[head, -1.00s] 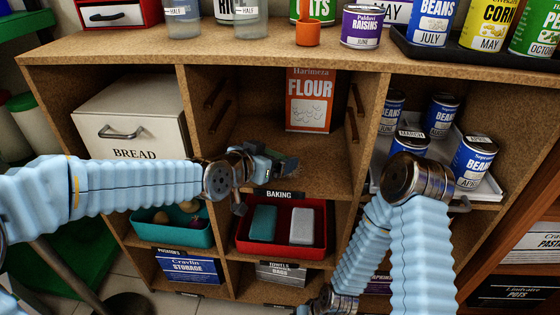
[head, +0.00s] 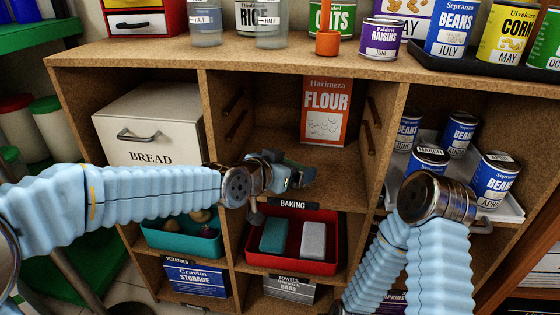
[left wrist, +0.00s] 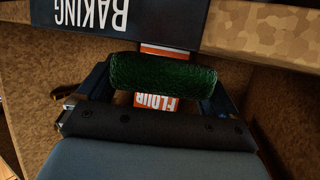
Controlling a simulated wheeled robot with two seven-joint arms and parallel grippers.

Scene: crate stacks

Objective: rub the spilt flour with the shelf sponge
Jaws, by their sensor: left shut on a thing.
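My left gripper (head: 297,176) is at the front of the middle compartment, just above the BAKING label (head: 293,204). It is shut on a dark green, rough-faced sponge (left wrist: 163,72), which spans the fingers in the left wrist view. In the head view the sponge is small and dark at the fingertips. An orange FLOUR packet (head: 326,110) stands upright at the back of that compartment, beyond the gripper. I cannot make out any spilt flour; the arm hides part of the compartment floor. My right arm shows at the right, but its gripper is out of view.
A red bin (head: 290,265) with a teal and a grey block sits below. The bread box (head: 150,125) is left, behind a compartment wall. Cans on a white tray (head: 508,208) fill the right compartment. Jars and cans stand on top.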

